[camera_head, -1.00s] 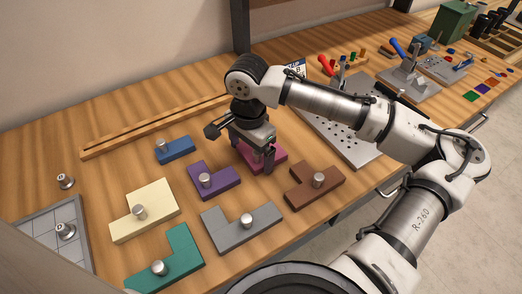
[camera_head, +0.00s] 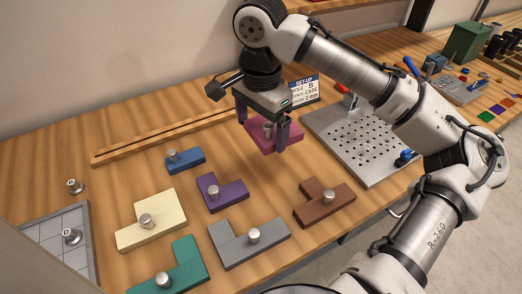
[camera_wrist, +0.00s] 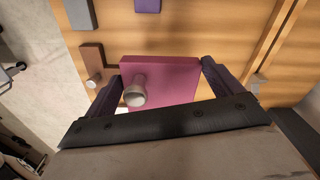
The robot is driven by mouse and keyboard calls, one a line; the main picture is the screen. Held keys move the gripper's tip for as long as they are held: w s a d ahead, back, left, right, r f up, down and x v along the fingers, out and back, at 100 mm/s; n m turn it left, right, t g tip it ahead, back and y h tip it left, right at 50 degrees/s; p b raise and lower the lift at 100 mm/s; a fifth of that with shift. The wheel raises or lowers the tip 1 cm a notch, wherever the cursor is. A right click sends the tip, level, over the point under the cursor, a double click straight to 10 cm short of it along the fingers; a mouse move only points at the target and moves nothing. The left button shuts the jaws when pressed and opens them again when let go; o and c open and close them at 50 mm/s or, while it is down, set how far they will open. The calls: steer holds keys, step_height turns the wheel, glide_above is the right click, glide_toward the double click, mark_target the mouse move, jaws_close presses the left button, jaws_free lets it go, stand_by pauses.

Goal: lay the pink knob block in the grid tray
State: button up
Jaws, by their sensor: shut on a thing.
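The pink knob block (camera_head: 277,137) is held in the air above the table between the fingers of my gripper (camera_head: 263,132). In the wrist view the pink block (camera_wrist: 172,72) shows its flat face and grey knob, and my gripper (camera_wrist: 160,88) has a finger on each side. The grid tray (camera_head: 79,227) lies at the far left, partly cut off by a pale surface in the foreground.
Yellow (camera_head: 150,225), purple (camera_head: 222,195), blue (camera_head: 187,161), grey (camera_head: 250,247), brown (camera_head: 320,204) and teal (camera_head: 175,271) knob blocks lie on the table. A wooden rail (camera_head: 165,136) runs behind. A perforated plate (camera_head: 360,145) lies to the right. Another metal knob (camera_head: 74,186) stands near the tray.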

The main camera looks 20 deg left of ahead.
step_height(320, 180, up, 8)
steer(key=shift+f, duration=0.1)
step_height(320, 180, up, 8)
steer(key=p, duration=0.9)
glide_above(261, 131)
steer(key=shift+b, duration=0.4)
